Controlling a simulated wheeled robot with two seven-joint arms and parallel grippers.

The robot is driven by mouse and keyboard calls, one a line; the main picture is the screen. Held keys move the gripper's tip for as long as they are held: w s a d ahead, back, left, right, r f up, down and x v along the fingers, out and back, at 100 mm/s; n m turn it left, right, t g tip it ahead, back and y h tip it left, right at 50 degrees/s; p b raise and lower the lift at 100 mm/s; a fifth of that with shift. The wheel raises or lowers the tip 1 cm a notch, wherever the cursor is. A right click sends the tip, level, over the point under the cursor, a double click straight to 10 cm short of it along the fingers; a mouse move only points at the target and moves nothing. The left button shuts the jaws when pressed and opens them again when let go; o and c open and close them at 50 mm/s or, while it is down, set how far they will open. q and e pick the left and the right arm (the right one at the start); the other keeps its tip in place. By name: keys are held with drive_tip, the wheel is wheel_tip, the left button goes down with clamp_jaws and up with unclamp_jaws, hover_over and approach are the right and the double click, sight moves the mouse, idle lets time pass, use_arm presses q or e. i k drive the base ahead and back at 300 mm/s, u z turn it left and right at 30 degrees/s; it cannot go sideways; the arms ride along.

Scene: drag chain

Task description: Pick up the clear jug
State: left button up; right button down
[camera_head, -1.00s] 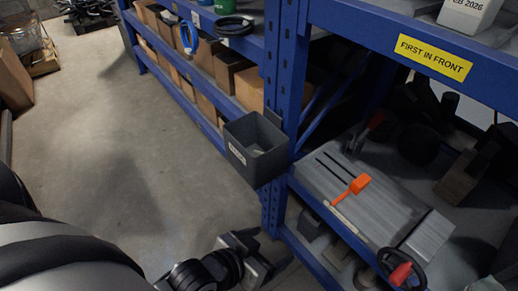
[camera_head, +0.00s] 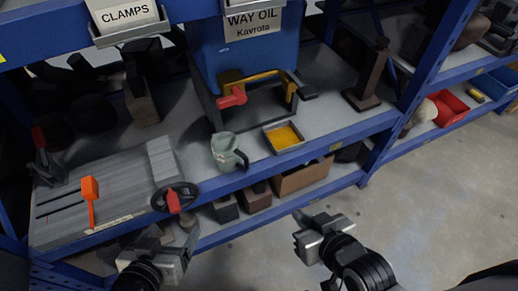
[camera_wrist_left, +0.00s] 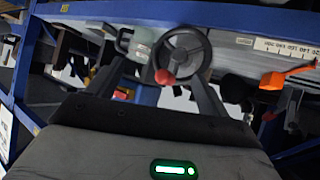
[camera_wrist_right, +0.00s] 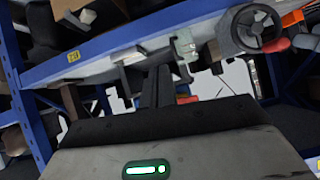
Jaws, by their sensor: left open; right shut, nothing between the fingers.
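The clear jug (camera_head: 226,150), pale greenish with a dark handle on its right, stands upright on the shelf near the front edge, below the blue way oil container. It also shows in the left wrist view (camera_wrist_left: 140,45) and in the right wrist view (camera_wrist_right: 185,46). My left gripper (camera_head: 172,238) is open and empty, in front of the shelf and lower left of the jug. My right gripper (camera_head: 300,232) is shut and empty, in front of the shelf and lower right of the jug. Neither gripper touches the jug.
A yellow-filled tray (camera_head: 284,137) stands just right of the jug. The blue way oil container (camera_head: 245,55) with a red-handled tap stands behind. Boxes (camera_head: 303,178) sit on the lower shelf.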

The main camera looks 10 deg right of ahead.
sight(228, 154)
drive_tip(key=k, duration=0.5)
drive_tip(key=u, duration=1.15)
drive_tip(key=i, duration=0.25)
drive_tip(key=z, duration=0.2)
